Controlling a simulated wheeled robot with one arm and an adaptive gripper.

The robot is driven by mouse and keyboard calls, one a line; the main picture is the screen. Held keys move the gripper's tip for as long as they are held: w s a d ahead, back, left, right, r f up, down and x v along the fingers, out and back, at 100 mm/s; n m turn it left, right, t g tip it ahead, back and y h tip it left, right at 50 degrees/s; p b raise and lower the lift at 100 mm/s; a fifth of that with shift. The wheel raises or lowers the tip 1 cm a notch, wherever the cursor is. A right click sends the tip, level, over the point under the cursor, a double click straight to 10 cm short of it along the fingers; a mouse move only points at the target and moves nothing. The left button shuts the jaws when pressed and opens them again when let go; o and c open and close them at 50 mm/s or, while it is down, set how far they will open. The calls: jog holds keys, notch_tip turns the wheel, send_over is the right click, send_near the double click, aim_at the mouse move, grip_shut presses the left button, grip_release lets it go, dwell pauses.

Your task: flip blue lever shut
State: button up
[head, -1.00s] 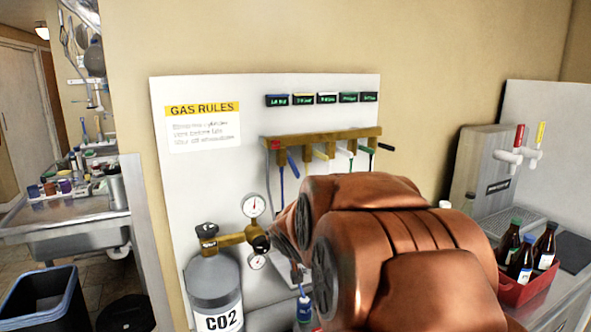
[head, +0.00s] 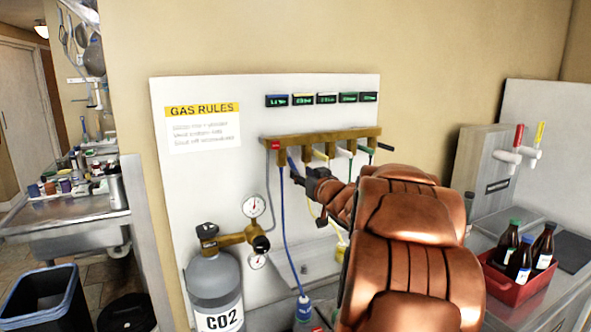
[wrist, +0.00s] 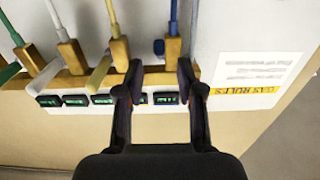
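The blue lever (head: 292,164) is on the first valve at the left end of the brass manifold (head: 325,134), angled down and to the right. A blue hose (head: 284,215) hangs from that valve. My gripper (head: 306,177) is just below and right of the blue lever. In the wrist view, which looks upside down, my gripper (wrist: 161,72) is open and empty, with its fingers apart near the blue valve's brass body (wrist: 173,52). The blue lever's end (wrist: 158,47) shows just beyond the gap between the fingers. I cannot tell whether a finger touches it.
Yellow (wrist: 98,72), white (wrist: 43,77) and green (wrist: 9,71) levers sit beside the blue one on the manifold. A CO2 cylinder (head: 213,280) with gauges (head: 255,207) stands lower left. A red crate (head: 513,286) of bottles is at right. Small displays (head: 322,98) hang above.

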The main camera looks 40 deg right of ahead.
aim_at(296, 169)
jog(key=shift+p+x, duration=0.35)
jog(key=shift+x, duration=2.25)
grip_shut()
